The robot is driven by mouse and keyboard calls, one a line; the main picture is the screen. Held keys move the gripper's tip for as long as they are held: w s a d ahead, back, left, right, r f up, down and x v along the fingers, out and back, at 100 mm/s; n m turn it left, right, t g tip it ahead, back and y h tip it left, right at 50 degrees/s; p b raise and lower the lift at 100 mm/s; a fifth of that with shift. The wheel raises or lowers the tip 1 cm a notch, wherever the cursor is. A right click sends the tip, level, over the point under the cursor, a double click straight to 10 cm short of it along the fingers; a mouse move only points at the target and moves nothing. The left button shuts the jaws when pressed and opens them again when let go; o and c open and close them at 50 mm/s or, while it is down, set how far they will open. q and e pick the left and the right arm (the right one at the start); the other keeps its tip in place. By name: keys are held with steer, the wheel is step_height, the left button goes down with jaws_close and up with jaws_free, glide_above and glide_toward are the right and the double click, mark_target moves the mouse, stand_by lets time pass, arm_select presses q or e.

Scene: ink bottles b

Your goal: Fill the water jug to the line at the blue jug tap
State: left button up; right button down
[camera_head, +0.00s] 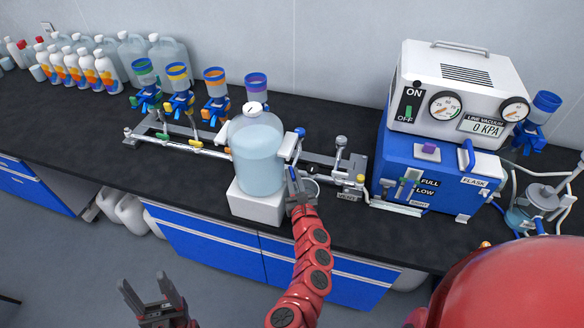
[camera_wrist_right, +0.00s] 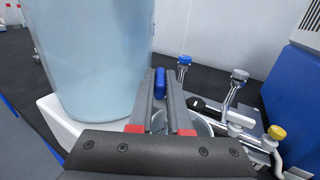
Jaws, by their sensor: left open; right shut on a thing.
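A large clear jug of pale blue water (camera_head: 257,155) stands upright on a white block (camera_head: 256,204). It fills the left of the right wrist view (camera_wrist_right: 90,55). A white tap (camera_head: 291,146) sticks out of its right side. My right gripper (camera_head: 293,172) is shut on a small blue tap lever (camera_wrist_right: 159,82), seen between its fingertips. A small pale water jug (camera_wrist_right: 199,127) is partly hidden below the fingers; its line and water level cannot be made out. In the head view it shows just right of the gripper (camera_head: 313,188). My left gripper (camera_head: 155,298) is open and empty, in front of the bench.
A metal valve rail (camera_head: 205,150) runs behind the large jug, with coloured-band funnels (camera_head: 214,80) above. A blue and white vacuum unit (camera_head: 436,170) stands to the right. Several bottles (camera_head: 88,68) line the back left. The black bench front left (camera_head: 95,150) is clear.

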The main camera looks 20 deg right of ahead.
steer(key=shift+d+n+y+p, duration=0.1)
steer(key=shift+n+y+p, duration=0.25)
steer(key=shift+n+y, duration=0.4)
steer(key=shift+y, duration=0.45)
steer(key=c, duration=1.1)
jaws_free()
steer(key=shift+c, duration=0.2)
steer(key=shift+s, duration=0.65)
steer(key=s+b, duration=0.3)
steer(key=s, duration=1.3)
steer(key=shift+d, duration=0.35)
